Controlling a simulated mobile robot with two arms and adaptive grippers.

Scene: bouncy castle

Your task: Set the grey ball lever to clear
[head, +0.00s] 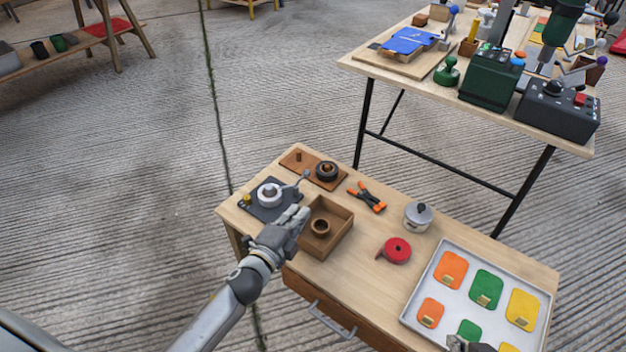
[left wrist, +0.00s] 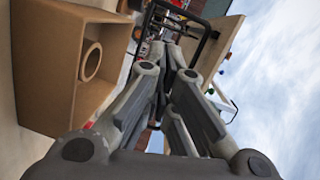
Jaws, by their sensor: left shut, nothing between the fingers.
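The grey ball lever (head: 304,174) stands on a dark plate with a pale round hub (head: 269,194), at the left end of the wooden table. Its arm slants up to the right from the hub and ends in a grey ball. A small yellow piece (head: 247,200) sits at the plate's left edge. Any label is too small to read. My left gripper (head: 301,216) is shut and empty, just right of the hub and below the ball in the picture; it also shows shut in the left wrist view (left wrist: 173,62). Part of my right gripper (head: 468,344) shows at the bottom edge; its fingers are unclear.
An open wooden box (head: 340,214) holding a ring is close beside my left gripper. Behind the lever is a peg board (head: 297,158) with a dark ring. Orange-handled clamp (head: 368,196), lidded pot (head: 418,215), red tape (head: 397,250) and grey tray (head: 416,300) lie to the right.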

